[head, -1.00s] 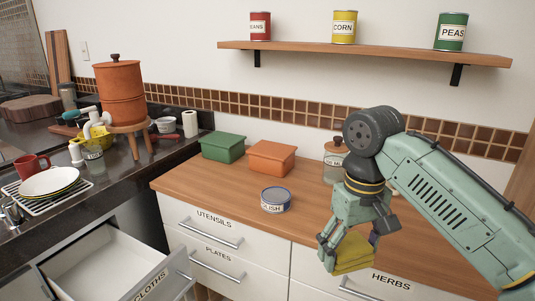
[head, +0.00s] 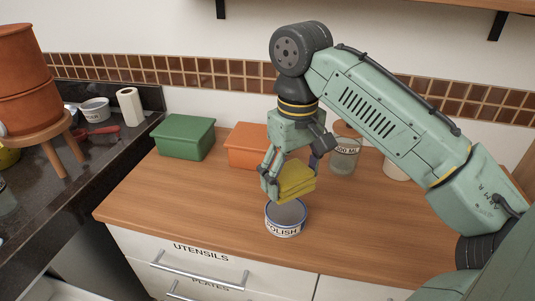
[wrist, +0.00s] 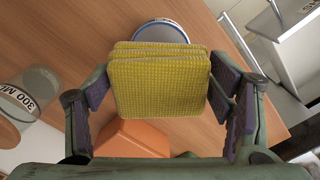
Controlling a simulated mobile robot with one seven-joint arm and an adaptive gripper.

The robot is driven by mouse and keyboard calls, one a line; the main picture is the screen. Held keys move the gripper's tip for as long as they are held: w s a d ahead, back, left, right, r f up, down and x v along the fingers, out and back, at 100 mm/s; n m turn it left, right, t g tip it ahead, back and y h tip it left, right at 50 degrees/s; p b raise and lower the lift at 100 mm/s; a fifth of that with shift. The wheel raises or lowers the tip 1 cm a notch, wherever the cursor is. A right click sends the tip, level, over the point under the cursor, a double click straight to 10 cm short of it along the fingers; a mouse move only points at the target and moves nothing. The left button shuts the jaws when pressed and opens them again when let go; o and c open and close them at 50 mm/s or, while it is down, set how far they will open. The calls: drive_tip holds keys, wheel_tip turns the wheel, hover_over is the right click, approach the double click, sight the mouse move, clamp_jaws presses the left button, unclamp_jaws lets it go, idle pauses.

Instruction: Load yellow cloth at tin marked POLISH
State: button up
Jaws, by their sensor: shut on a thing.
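My gripper (head: 291,177) is shut on the folded yellow cloth (head: 296,182). In the wrist view the cloth (wrist: 160,82) sits between the two fingers, a flat textured stack. The tin marked POLISH (head: 284,228) stands upright on the wooden counter, round with a blue rim and a white label. In the head view the cloth is just above and behind the tin, its lower edge near the tin's far rim. In the wrist view the tin (wrist: 162,28) shows beyond the cloth, which hides part of it. Whether cloth and tin touch I cannot tell.
A green lidded box (head: 184,140) and an orange box (head: 247,148) stand at the back of the counter (head: 190,195). A glass jar (head: 344,155) is behind my gripper to the right. The counter left of the tin is clear. A drawer marked UTENSILS (head: 190,262) is below.

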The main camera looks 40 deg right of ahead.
sight(287, 212)
drive_tip(key=shift+w+f, duration=0.1)
drive_tip(key=shift+w, duration=0.35)
drive_tip(key=shift+s+f+b, duration=0.2)
drive_tip(key=shift+f+b, duration=0.6)
drive_tip(key=shift+b, duration=0.15)
wheel_tip(287, 212, down, 4)
drive_tip(key=b, duration=0.3)
drive_tip(key=shift+w+b, duration=0.1)
drive_tip(key=shift+b, duration=0.3)
drive_tip(key=shift+f, duration=0.65)
idle(1.1)
wheel_tip(287, 212, up, 7)
drive_tip(key=p, duration=0.7)
drive_tip(key=shift+r, duration=0.15)
idle(0.8)
